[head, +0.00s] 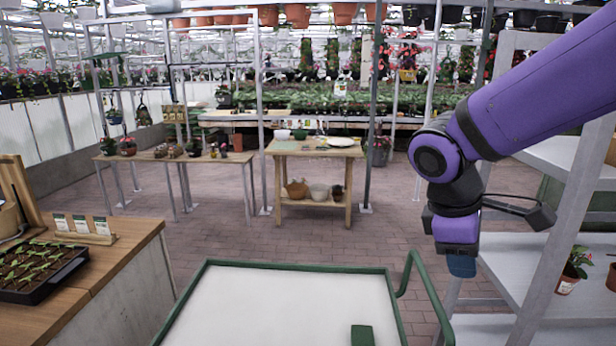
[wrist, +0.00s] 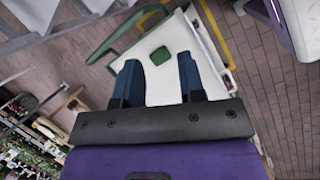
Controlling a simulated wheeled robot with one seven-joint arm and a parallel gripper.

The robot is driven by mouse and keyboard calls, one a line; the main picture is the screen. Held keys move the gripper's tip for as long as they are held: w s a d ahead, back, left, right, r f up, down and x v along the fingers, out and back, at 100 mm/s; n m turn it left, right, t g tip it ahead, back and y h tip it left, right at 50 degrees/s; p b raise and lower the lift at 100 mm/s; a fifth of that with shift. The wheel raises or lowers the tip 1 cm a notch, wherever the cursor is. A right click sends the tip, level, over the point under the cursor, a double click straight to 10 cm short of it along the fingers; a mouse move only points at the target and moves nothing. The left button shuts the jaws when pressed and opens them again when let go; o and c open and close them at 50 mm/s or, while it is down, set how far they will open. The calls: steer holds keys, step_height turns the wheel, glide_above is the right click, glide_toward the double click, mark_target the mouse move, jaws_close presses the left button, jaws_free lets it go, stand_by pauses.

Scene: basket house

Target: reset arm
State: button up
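My purple arm reaches in from the upper right in the head view, and my gripper (head: 461,262) hangs pointing down, right of the white cart's green rim. In the wrist view my gripper (wrist: 158,80) shows two dark blue fingers set apart with nothing between them. Beyond the fingers lies the white cart top (wrist: 180,45) with a small green block (wrist: 160,55) on it. The green block also shows in the head view (head: 362,335) near the cart's front edge.
The cart (head: 290,300) with a green handle (head: 425,290) stands in front. A wooden counter with a seedling tray (head: 40,270) is at left. Grey shelves (head: 540,260) with potted plants stand close at right. A wooden table (head: 315,150) is ahead; the brick floor between is clear.

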steer(key=s+d+r+m+t+y, duration=0.4)
steer(key=s+d+r+m, duration=0.3)
steer(key=s+m, duration=0.3)
steer(key=shift+s+r+m+t, duration=0.25)
steer(key=shift+r+m+t, duration=0.25)
steer(key=shift+m+t, duration=0.15)
steer(key=shift+a, duration=0.1)
stand_by(0.3)
